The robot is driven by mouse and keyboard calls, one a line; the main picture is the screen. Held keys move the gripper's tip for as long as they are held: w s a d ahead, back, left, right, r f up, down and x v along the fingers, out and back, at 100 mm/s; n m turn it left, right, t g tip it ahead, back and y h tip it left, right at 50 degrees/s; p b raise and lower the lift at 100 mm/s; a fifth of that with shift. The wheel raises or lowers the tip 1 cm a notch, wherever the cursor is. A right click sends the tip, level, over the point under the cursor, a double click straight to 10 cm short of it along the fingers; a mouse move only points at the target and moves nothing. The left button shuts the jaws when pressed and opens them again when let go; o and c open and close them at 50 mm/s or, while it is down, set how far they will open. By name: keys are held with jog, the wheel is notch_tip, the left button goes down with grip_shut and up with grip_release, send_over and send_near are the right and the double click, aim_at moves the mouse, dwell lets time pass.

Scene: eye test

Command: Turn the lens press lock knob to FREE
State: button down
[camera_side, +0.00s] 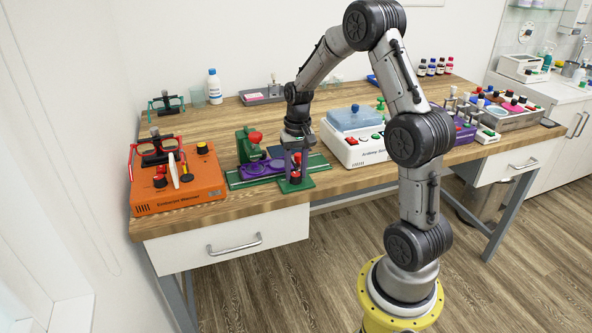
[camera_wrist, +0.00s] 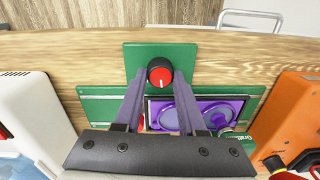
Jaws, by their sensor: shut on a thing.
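The lens press is green, with a purple slide (camera_wrist: 200,113) that has round recesses; the slide also shows in the side view (camera_side: 256,168). The lock knob (camera_wrist: 161,76) is round and black with a red top and a white pointer line. It sits on a green plate (camera_wrist: 134,54) at the table's front edge. The white line points down in the wrist view. My gripper (camera_wrist: 160,71) reaches down over the knob and is shut on it, one finger on each side. In the side view my gripper (camera_side: 296,170) points straight down. No FREE marking is readable.
An orange box (camera_side: 178,187) with glasses and knobs stands left of the press. A white machine with a blue lid (camera_side: 353,117) stands close on the right. The green press body with a red knob (camera_side: 255,137) rises behind the slide. Bare wood lies behind the press.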

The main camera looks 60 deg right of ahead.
aim_at(296, 173)
jog(key=n, duration=0.4)
jog(key=shift+r, duration=0.1)
jog(key=shift+w+n, duration=0.1)
jog(key=shift+n, duration=2)
jog(key=c, duration=0.8)
grip_release()
jog(key=shift+o, duration=0.2)
notch_tip(296, 173, up, 14)
jog(key=shift+d, duration=0.2)
